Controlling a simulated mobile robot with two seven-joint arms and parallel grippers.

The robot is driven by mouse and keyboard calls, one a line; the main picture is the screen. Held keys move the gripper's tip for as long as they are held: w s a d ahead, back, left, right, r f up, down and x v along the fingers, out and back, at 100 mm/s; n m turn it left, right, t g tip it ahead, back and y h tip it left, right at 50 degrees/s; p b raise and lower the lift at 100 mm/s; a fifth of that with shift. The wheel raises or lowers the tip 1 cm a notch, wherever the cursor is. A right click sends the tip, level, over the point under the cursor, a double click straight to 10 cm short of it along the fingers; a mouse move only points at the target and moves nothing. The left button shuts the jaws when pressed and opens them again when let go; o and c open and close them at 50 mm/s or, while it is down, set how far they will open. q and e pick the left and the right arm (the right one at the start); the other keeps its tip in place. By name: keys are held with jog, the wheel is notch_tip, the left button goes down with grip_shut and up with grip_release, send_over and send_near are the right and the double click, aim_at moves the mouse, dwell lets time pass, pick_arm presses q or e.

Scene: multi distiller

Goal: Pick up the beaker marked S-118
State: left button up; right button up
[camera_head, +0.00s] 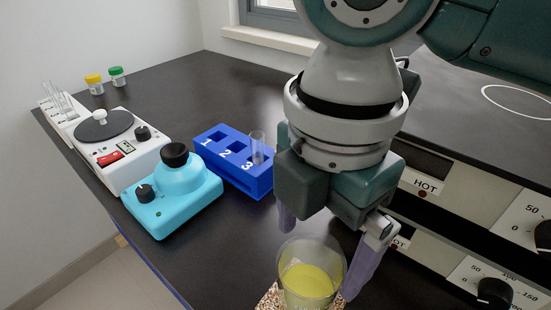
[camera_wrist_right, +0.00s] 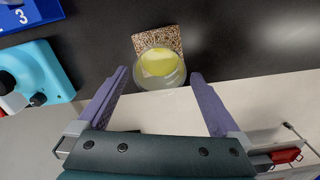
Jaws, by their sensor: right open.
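A clear beaker (camera_head: 312,280) with yellow liquid stands on a speckled brown-and-white mat (camera_head: 268,299) near the bottom of the head view. No marking on it can be read. My right gripper (camera_head: 318,262) is open, pointing down, with one purple finger on each side of the beaker's upper part. In the right wrist view the beaker (camera_wrist_right: 161,66) sits between and slightly beyond the open fingertips (camera_wrist_right: 160,74), with a gap on both sides. The mat (camera_wrist_right: 143,42) shows behind it. My left gripper is not in view.
A blue numbered rack (camera_head: 232,160) holding a glass tube, a cyan device (camera_head: 172,198) and a white device with a dark round plate (camera_head: 104,132) stand to the left. Hot plate units with dials (camera_head: 494,292) stand at the right.

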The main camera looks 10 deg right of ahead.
aim_at(307, 286)
jog(key=f, duration=0.3)
jog(key=shift+s+a+f+b, duration=0.25)
jog(key=shift+s+f+b, duration=0.05)
jog(key=shift+s+f, duration=0.1)
jog(key=f, duration=0.3)
jog(key=f+b, duration=0.1)
jog(key=f, duration=0.1)
jog(key=shift+w+f, duration=0.15)
jog(key=shift+w, duration=0.1)
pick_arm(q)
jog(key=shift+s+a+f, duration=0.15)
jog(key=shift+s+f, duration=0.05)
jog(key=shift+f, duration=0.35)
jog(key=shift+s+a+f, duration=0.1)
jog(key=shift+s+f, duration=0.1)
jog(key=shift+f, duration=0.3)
pick_arm(e)
jog(key=shift+c, duration=1.4)
jog(key=c, duration=1)
jog(key=shift+c, duration=0.5)
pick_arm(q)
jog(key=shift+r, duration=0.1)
pick_arm(e)
jog(key=shift+r, duration=0.25)
